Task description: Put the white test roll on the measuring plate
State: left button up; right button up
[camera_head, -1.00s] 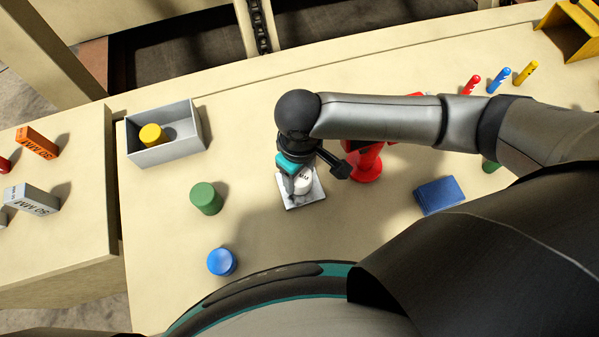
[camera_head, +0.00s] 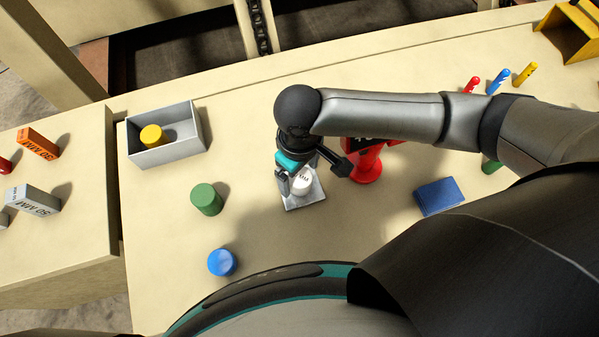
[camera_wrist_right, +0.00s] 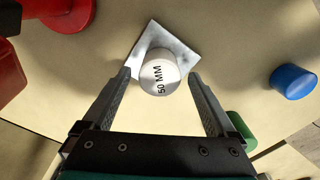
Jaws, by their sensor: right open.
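The white test roll (camera_head: 301,184) stands upright on the square grey measuring plate (camera_head: 304,203). In the right wrist view the roll (camera_wrist_right: 160,76) shows "50 MM" on its top, and the plate (camera_wrist_right: 179,49) shows around it. My right gripper (camera_head: 297,184) is at the plate. In the wrist view its two fingers (camera_wrist_right: 160,82) are apart, one on each side of the roll, with gaps between them and it. My left gripper is not in view.
A red stand (camera_head: 366,165) is right of the plate, close to my right gripper. A green roll (camera_head: 206,198) and a blue roll (camera_head: 221,262) stand left. A grey bin (camera_head: 170,153) holds a yellow roll (camera_head: 153,135). A blue block (camera_head: 439,196) lies right.

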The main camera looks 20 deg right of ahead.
aim_at(299, 176)
notch_tip(299, 176, up, 11)
jog(key=p, duration=0.2)
dwell(0.6)
